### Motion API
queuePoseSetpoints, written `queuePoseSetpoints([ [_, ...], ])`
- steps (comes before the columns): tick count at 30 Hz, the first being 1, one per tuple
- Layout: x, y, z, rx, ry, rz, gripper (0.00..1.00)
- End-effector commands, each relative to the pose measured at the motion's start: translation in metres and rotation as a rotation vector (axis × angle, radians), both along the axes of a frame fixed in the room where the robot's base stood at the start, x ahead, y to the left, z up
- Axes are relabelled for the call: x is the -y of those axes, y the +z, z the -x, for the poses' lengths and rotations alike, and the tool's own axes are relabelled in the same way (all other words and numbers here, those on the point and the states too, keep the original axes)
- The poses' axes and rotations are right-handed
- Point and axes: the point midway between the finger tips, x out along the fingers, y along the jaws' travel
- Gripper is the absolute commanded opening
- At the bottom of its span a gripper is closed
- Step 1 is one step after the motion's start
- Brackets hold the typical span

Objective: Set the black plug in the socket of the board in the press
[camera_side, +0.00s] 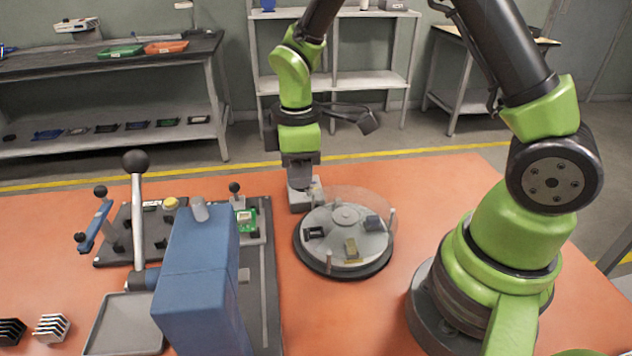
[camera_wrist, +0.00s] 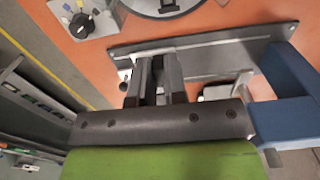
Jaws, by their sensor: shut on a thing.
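My gripper (camera_side: 303,188) hangs pointing down behind the round turntable, in front of a grey box. In the wrist view my gripper (camera_wrist: 155,72) is shut on a small dark piece, the black plug (camera_wrist: 158,63) as far as I can tell, mostly hidden by the fingers. The green board (camera_side: 246,221) lies at the press (camera_side: 205,270), to the left of my gripper in the side view. Its socket is too small to make out. The blue press body also shows at the right of the wrist view (camera_wrist: 285,95).
The turntable (camera_side: 318,265) carries several small parts under a clear cover. The grey box (camera_side: 300,206) with a black knob (camera_wrist: 80,25) stands near my gripper. The press lever (camera_side: 137,200) stands upright. A grey tray (camera_side: 125,325) lies at front left.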

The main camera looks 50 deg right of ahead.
Motion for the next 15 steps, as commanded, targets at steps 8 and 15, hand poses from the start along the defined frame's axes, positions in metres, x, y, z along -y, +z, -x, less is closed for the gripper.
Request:
queuePoseSetpoints([
  [8,-0.029,-0.007,-0.062,-0.001,0.009,0.001,0.00],
  [15,-0.045,-0.010,-0.086,0.000,0.007,0.000,0.00],
])
